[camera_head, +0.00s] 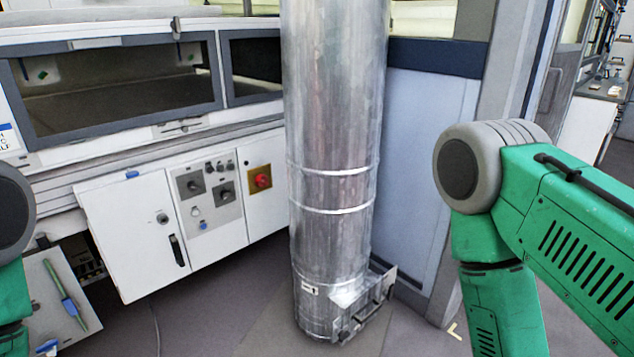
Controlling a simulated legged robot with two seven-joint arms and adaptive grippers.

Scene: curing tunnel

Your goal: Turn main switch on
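A red rotary main switch (262,180) sits on a yellow plate (261,179) on the front of the white machine cabinet, left of the metal duct. Its knob position is too small to tell. Left of it is a grey control panel (208,197) with dark rotary knobs and small buttons. My green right arm stands at the right and my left arm shows only in part at the left edge. Neither gripper is in the picture, and both arms are apart from the switch.
A large shiny metal duct (333,130) stands upright just right of the switch, with a bracketed box (362,305) at its foot. A cabinet door with a black handle (177,250) is to the left. Floor in front is clear.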

